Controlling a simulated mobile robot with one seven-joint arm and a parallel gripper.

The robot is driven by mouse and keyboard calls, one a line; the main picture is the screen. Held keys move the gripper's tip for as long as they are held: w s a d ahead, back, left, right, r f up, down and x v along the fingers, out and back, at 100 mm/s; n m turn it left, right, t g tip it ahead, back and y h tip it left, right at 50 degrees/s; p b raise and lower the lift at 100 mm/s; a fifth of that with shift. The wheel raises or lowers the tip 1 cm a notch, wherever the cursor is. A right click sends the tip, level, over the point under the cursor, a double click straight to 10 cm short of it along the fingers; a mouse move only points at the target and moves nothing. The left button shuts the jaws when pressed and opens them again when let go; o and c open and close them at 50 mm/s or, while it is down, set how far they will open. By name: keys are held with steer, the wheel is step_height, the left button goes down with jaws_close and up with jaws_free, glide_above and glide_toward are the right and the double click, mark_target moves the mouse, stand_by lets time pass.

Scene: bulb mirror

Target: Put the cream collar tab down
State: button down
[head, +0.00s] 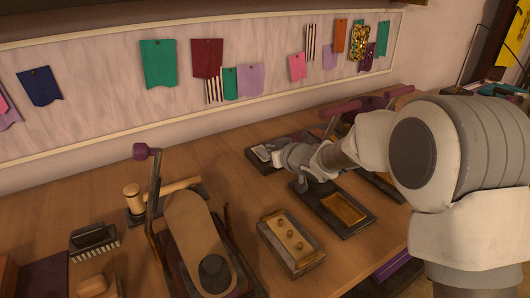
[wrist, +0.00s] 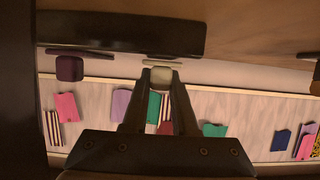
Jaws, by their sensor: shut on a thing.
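My gripper (wrist: 162,82) is shut on a small cream piece, the cream collar tab (wrist: 163,74), which shows between the fingertips in the wrist view. In the head view my gripper (head: 279,156) reaches over the back of the bench, low beside a dark tray (head: 254,165). A pale patch (head: 262,153) shows at its tip there; whether this is the tab or something on the tray I cannot tell. Whether the tab touches a surface is also unclear.
The wooden bench (head: 120,190) holds a dark tray with a gold inset (head: 343,208), a brass block with knobs (head: 291,242), a lever press (head: 200,240) and a brush (head: 93,240). Fabric swatches (head: 158,63) hang on the wall board behind.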

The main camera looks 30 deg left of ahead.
steer(key=shift+s+d+f+b, duration=0.1)
steer(key=shift+f+b, duration=0.3)
steer(key=shift+f, duration=0.35)
steer(key=c, duration=0.7)
jaws_free()
steer(key=shift+f, duration=0.15)
steer(key=shift+r, duration=0.35)
steer(key=r+p+v, duration=0.1)
steer(key=p+v, duration=0.2)
steer(key=v, duration=0.9)
